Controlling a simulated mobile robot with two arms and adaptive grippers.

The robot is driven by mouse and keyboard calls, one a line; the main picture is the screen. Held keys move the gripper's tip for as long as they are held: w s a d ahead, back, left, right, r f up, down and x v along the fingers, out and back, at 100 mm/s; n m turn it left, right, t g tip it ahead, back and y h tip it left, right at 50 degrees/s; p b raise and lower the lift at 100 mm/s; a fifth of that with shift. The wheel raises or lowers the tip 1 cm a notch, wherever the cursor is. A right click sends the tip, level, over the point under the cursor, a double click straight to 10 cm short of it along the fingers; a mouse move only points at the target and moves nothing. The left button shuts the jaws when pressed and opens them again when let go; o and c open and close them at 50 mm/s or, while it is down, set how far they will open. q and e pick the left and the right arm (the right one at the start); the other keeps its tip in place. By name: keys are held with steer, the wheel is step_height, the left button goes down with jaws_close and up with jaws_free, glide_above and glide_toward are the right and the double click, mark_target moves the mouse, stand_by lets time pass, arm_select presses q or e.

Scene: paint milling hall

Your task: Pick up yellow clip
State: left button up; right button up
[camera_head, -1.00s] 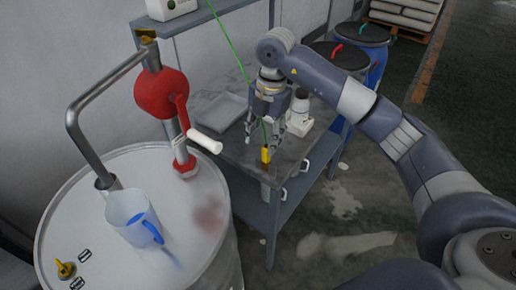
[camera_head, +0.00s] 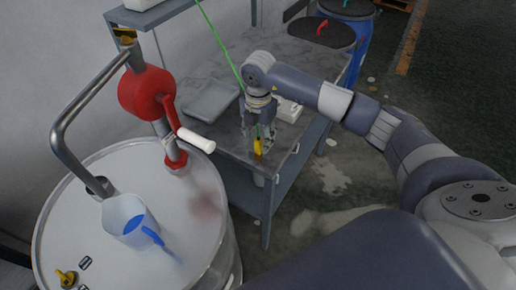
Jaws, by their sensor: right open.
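The yellow clip (camera_head: 258,146) hangs at the end of a green cable (camera_head: 218,42), in front of the grey metal table's front edge area. My right gripper (camera_head: 259,143) is open above the table with its fingers on either side of the clip. The fingers partly hide the clip, and I cannot tell whether they touch it. My left gripper is not in view.
A drum (camera_head: 60,220) with a red hand pump (camera_head: 143,92) and a blue-handled jug (camera_head: 130,218) stands at left. The grey table (camera_head: 228,142) holds a shallow tray (camera_head: 211,100). Blue drums (camera_head: 358,30) stand behind. The floor at right is largely clear.

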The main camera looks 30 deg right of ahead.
steer(key=shift+f, duration=0.8)
steer(key=shift+c, duration=1.1)
jaws_close()
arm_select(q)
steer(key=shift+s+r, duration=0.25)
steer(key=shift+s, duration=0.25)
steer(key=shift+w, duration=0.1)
